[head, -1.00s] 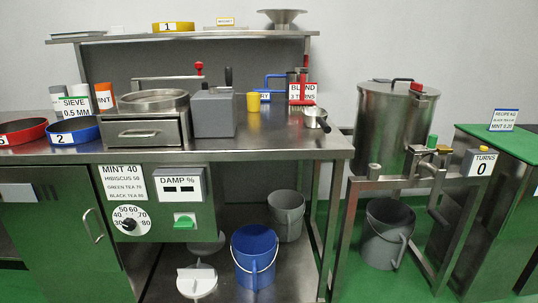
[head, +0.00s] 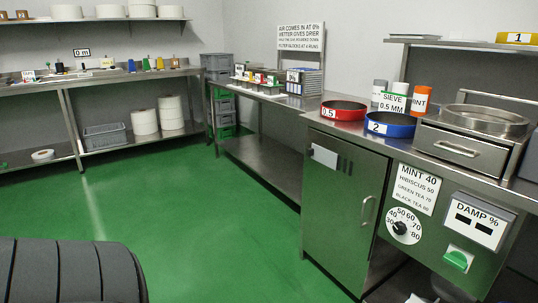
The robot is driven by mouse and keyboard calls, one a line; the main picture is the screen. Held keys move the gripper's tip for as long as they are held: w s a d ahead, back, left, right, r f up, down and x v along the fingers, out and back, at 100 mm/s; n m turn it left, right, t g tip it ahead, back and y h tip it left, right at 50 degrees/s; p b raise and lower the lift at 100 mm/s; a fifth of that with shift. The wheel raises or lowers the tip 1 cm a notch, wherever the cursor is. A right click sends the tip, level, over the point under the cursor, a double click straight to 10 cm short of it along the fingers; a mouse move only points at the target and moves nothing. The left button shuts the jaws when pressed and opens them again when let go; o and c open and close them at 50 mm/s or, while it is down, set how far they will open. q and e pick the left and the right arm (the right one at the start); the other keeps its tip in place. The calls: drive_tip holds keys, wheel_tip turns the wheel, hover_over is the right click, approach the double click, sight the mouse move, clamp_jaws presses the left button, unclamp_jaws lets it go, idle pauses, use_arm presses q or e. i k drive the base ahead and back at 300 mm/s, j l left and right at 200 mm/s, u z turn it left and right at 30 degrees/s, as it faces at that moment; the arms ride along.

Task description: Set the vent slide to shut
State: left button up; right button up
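What looks like the vent slide is a pale plate (head: 323,155) on the upper part of the steel cabinet door (head: 340,205), right of centre in the head view. Dark slots (head: 345,163) show just right of the plate. Whether they are partly covered is too small to tell. Neither of my grippers is in view, and nothing touches the plate.
A dial (head: 403,226) and a damp panel (head: 474,222) with a green switch (head: 458,258) sit right of the cabinet. The door has a handle (head: 367,210). The green floor (head: 200,230) before the cabinet is clear. A dark ribbed part of me fills the lower left.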

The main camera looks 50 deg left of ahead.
sight(328, 159)
drive_tip(key=u, duration=1.25)
